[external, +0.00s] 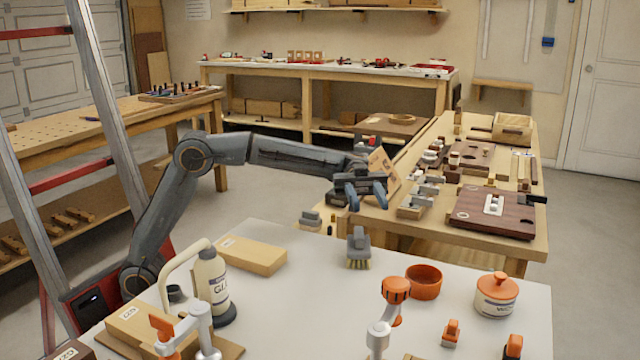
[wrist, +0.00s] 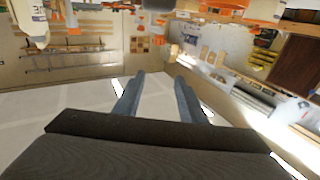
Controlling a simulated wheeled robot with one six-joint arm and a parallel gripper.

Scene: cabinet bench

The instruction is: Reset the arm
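My gripper (external: 367,196) is at the end of my outstretched arm, above the far edge of the white table (external: 300,312). Its two blue-grey fingers are apart. In the wrist view my gripper (wrist: 158,92) also shows spread fingers with nothing between them. A tan board (external: 385,165) appears tilted just behind the gripper in the external view; I cannot tell whether it touches. A grey brush (external: 358,248) stands on the white table below the gripper.
The white table holds a glue bottle (external: 212,278), an orange bowl (external: 424,282), a lidded jar (external: 496,296) and a wooden block (external: 252,254). A crowded wooden bench (external: 520,246) is behind at right. A ladder (external: 110,130) stands at left.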

